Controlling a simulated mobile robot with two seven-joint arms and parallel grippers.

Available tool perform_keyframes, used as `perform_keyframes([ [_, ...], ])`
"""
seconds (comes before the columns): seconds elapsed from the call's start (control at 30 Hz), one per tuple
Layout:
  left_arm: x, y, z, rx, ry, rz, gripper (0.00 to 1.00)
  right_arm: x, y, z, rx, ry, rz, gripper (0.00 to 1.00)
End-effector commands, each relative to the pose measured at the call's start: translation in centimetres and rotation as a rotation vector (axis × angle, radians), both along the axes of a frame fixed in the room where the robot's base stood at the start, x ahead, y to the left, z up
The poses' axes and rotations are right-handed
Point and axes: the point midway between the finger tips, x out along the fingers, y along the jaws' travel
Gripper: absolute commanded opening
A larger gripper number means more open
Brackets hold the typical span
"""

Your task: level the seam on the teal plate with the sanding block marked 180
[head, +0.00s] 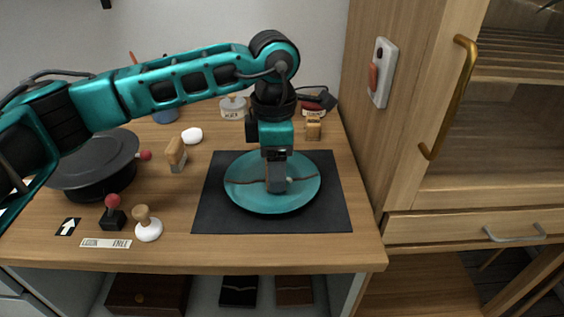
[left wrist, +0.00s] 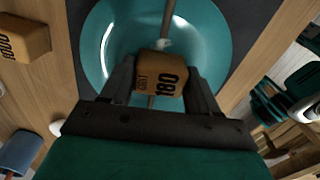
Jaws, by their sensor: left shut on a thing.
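The teal plate (head: 246,200) lies on a dark mat (head: 218,219) on the wooden table. A thin brownish seam (head: 244,181) runs across it; the seam also shows in the left wrist view (left wrist: 168,20). My left gripper (head: 277,188) points down over the middle of the plate. In the left wrist view it is shut on the tan sanding block marked 180 (left wrist: 158,74). The block is over the seam, with a small whitish patch at its edge. I cannot tell whether it touches the plate. My right gripper is not in view.
Another tan block (head: 177,155) stands left of the mat, and one more (head: 313,129) stands behind it. A dark round turntable-like thing (head: 98,165), a red-knobbed lever (head: 113,214) and a wooden-handled stamp (head: 148,226) are at left. A cabinet (head: 460,200) borders the right.

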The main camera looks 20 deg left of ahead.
Motion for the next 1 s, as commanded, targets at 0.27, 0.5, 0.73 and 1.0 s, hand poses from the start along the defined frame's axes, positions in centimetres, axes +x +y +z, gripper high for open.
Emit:
perform_keyframes([
  [0.27,0.1,0.9,-0.1,-0.002,-0.002,0.001,0.36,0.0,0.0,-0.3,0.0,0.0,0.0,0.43],
  [0.5,0.2,1.7,-0.2,-0.001,-0.001,0.0,0.36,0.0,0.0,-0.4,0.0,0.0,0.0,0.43],
  [0.73,-0.7,2.4,-0.2,0.0,0.0,-0.001,0.36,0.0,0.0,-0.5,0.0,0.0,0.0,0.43],
  [1.0,-1.1,3.0,-0.1,-0.001,0.0,0.001,0.36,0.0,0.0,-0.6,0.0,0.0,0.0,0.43],
])
